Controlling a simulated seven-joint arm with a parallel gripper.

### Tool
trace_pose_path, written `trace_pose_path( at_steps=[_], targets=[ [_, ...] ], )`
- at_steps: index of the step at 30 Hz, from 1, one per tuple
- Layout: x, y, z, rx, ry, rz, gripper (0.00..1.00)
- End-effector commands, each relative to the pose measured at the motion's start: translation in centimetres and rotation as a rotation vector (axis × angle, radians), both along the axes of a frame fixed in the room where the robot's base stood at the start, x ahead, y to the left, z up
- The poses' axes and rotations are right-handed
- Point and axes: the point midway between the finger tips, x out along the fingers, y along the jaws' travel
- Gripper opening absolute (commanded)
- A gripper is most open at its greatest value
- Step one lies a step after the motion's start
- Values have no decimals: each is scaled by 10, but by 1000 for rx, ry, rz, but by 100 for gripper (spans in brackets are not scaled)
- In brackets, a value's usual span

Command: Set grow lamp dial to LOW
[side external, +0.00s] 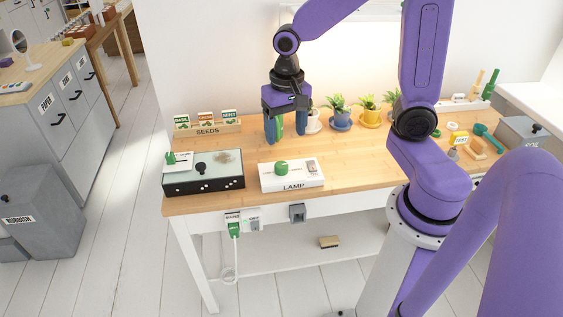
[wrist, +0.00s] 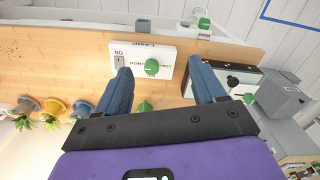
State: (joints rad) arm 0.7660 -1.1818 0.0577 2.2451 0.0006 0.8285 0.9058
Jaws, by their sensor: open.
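The lamp control box (side external: 309,178) is a white box marked LAMP near the desk's front edge, with a green dial (side external: 281,167) on top. In the wrist view the green dial (wrist: 152,66) shows between my fingers, on the white box (wrist: 143,50). Small lettering runs around it, but I cannot read which mark it points to. A small switch (wrist: 119,61) marked ON sits beside it. My gripper (side external: 286,137) is open, pointing down above the desk behind the box, apart from the dial. Something green (wrist: 145,106) shows between the fingers; I cannot tell what it is.
A black-sided box (side external: 204,180) with a green knob stands left of the lamp box. A SEEDS rack (side external: 207,132) is behind it. Potted plants (side external: 340,118) stand along the back. Bare wood (side external: 345,158) lies right of the lamp box.

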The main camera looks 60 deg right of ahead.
Motion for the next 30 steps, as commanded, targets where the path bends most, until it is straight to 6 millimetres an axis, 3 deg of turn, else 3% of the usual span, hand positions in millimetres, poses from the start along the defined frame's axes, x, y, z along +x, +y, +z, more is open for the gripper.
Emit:
trace_pose_path(
  at_steps=[6, 12, 20, 30],
  targets=[
    [49, -49, -15, -1, 9, -528, 69],
    [70, -81, -25, 0, 10, -819, 69],
    [73, -88, -38, -1, 14, -889, 69],
    [72, -88, -93, -4, 16, -885, 69]
  ],
)
